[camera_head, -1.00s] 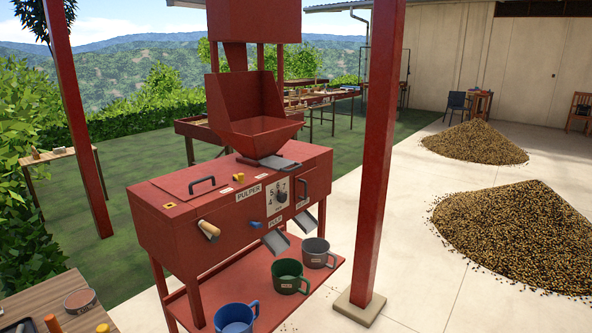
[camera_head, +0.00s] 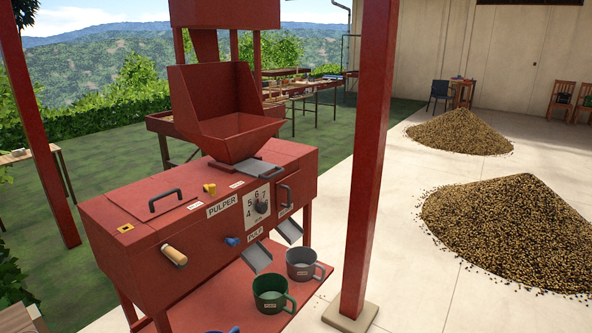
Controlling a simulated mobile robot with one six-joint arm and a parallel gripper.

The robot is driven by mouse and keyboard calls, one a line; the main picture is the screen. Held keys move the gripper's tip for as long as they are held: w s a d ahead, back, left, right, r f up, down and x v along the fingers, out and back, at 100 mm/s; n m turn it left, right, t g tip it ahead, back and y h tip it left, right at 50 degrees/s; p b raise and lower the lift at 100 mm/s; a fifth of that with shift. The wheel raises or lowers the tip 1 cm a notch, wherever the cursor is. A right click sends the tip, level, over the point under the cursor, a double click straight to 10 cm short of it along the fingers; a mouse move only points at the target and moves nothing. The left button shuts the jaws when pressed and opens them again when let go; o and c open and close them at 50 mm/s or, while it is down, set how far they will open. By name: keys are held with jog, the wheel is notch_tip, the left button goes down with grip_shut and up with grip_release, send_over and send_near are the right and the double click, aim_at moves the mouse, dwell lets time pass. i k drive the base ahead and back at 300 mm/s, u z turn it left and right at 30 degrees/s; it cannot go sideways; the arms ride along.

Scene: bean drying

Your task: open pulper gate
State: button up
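The red pulper (camera_head: 150,225) stands on red legs in the left half of the head view. Its open hopper (camera_head: 232,125) sits on top. A flat grey slide plate (camera_head: 257,170), perhaps the gate, lies at the hopper's foot on the top of the body. The front has a numbered dial (camera_head: 260,206), a black-handled panel (camera_head: 285,196), a blue knob (camera_head: 232,241) and a wooden handle (camera_head: 174,255). Two metal chutes (camera_head: 257,257) slope from the front. My gripper is not in view.
A green mug (camera_head: 270,293) and a grey mug (camera_head: 303,264) stand on the red lower shelf, with a blue mug partly cut off. A red post (camera_head: 371,160) stands right of the pulper. Coffee bean piles (camera_head: 510,235) lie on the concrete at right.

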aim_at(257, 168)
jog(key=z, duration=0.15)
jog(key=i, duration=0.65)
jog(key=u, duration=0.5)
jog(key=i, duration=0.65)
jog(key=u, duration=0.45)
